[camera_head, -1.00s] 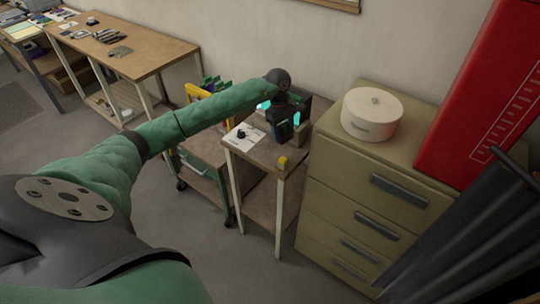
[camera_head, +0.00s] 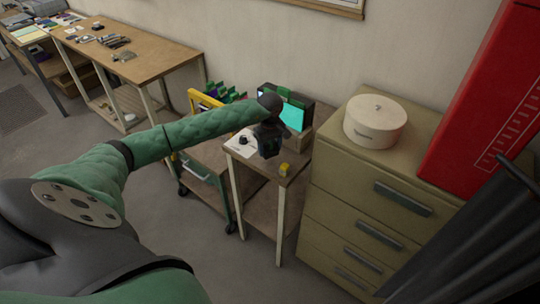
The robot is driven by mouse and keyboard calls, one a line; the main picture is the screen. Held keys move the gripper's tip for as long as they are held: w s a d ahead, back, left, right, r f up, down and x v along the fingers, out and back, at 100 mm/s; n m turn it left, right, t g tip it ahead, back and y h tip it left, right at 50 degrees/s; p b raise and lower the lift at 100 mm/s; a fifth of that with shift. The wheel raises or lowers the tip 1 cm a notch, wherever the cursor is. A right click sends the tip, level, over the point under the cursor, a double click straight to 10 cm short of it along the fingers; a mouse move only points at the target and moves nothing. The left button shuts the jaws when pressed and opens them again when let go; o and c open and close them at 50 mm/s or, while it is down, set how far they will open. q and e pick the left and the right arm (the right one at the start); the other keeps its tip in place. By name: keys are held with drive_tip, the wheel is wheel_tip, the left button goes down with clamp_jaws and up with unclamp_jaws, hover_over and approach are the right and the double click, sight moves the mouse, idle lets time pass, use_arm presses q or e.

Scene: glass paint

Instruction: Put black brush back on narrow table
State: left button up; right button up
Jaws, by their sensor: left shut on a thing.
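The narrow table (camera_head: 233,160) is a small wooden-topped table with pale legs, in the middle of the head view. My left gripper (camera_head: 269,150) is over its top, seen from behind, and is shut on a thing. The held thing, taken as the black brush, is hidden by the dark gripper, and I cannot tell whether it touches the tabletop. My right gripper is not in view.
A drawer cabinet (camera_head: 360,215) with a round white box (camera_head: 375,122) stands right; a cart (camera_head: 200,165) stands left.

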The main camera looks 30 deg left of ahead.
sight(270, 154)
use_arm(q)
wheel_tip(270, 154, down, 4)
drive_tip(key=shift+r, duration=0.25)
drive_tip(key=shift+f, duration=0.2)
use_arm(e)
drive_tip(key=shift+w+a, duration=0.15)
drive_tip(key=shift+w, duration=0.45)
use_arm(q)
drive_tip(key=shift+b, duration=0.35)
drive_tip(key=o, duration=1.1)
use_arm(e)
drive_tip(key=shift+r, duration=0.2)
